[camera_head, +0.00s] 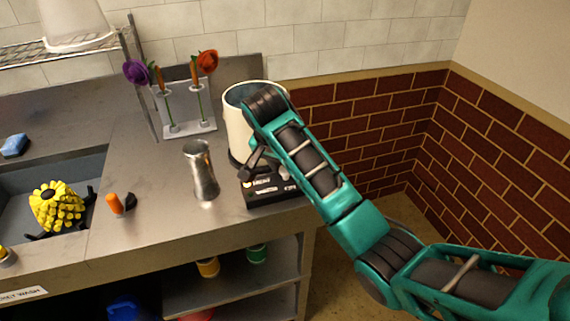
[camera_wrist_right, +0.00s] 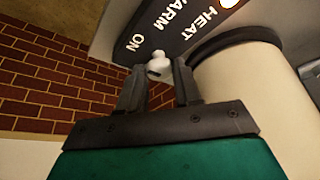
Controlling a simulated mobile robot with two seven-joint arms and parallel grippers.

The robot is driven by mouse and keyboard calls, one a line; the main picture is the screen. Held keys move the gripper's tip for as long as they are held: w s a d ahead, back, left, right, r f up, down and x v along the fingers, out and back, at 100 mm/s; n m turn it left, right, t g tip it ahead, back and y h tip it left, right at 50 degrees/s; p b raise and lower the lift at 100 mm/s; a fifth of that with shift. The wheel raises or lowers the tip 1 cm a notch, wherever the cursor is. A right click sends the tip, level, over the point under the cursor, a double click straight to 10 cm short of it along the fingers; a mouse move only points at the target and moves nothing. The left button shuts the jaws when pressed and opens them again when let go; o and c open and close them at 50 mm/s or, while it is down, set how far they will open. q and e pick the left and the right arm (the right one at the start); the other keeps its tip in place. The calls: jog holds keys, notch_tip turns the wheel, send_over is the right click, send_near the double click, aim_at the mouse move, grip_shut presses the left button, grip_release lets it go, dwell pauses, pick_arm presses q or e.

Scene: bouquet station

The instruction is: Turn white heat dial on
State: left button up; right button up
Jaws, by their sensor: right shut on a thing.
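The white heat dial (camera_wrist_right: 157,66) sits between the fingertips of my right gripper (camera_wrist_right: 158,82) in the right wrist view, and the jaws are shut on it. It is on the front of a black panel (camera_wrist_right: 190,22) with the words WARM, HEAT and ON. In the head view my right gripper (camera_head: 254,166) reaches the front of the black warmer base (camera_head: 268,190), and the dial is hard to make out there. A cream pot (camera_head: 237,128) stands on the base, partly hidden by my right arm. My left gripper is not in view.
A metal vase (camera_head: 201,172) stands left of the warmer. A rack (camera_head: 190,112) with a purple and a red flower stands behind it. An orange-handled tool (camera_head: 115,204) lies near the sink, where a yellow brush-like thing (camera_head: 57,206) sits.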

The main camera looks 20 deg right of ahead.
jog(key=shift+w+r+m, duration=0.1)
jog(key=shift+m, duration=0.3)
jog(key=o, duration=1)
jog(key=shift+o, duration=0.2)
jog(key=shift+r, duration=0.1)
